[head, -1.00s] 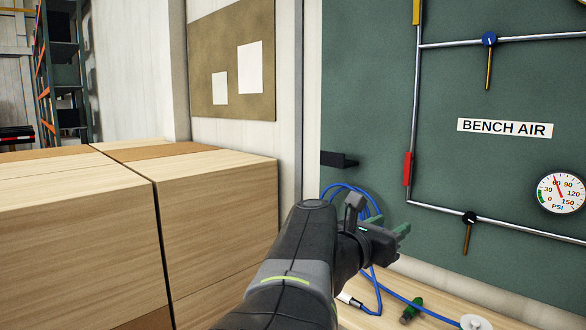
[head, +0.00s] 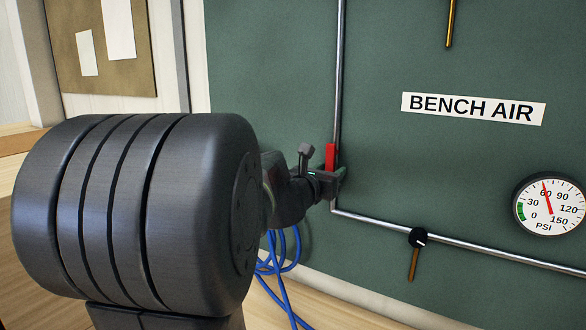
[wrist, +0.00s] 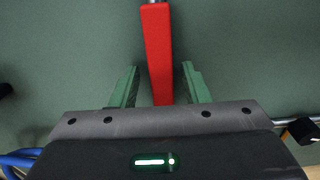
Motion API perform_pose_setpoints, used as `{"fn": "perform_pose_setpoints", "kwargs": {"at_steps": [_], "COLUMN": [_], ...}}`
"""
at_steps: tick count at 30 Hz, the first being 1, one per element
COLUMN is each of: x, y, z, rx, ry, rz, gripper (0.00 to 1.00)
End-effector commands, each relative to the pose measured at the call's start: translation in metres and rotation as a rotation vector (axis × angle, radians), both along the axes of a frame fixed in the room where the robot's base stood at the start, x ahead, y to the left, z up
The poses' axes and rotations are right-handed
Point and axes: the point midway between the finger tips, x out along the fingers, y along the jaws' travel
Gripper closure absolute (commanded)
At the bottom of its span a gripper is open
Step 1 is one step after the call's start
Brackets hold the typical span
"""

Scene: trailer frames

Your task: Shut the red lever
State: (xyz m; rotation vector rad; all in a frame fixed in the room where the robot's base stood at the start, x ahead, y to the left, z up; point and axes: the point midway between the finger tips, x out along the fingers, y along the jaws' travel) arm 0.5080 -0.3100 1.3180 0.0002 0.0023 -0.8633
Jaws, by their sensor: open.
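The red lever (head: 330,157) hangs along the vertical silver pipe on the green panel, in line with the pipe. In the wrist view the red lever (wrist: 157,52) runs down between the two green fingers of my gripper (wrist: 160,87). The fingers are open, with a gap on each side of the lever. In the head view my gripper (head: 338,178) is at the lever's lower part. The lever's lower end is hidden behind my gripper.
A black-hubbed valve with a brown handle (head: 414,262) sits on the lower pipe, right of my gripper. A pressure gauge (head: 549,204) and a BENCH AIR sign (head: 472,107) are further right. Blue hose (head: 283,275) hangs below. Bare panel lies right of the lever.

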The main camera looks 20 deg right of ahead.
Motion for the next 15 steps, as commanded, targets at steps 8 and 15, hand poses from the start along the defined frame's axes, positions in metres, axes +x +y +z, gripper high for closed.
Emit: {"fn": "perform_pose_setpoints", "kwargs": {"at_steps": [8, 15], "x": [0.0055, 0.0053], "y": [-0.0072, -0.0068], "z": [-0.0001, -0.0001], "rx": [0.000, 0.000], "ry": [0.000, 0.000], "rz": [-0.001, -0.001], "gripper": [0.58, 0.74]}}
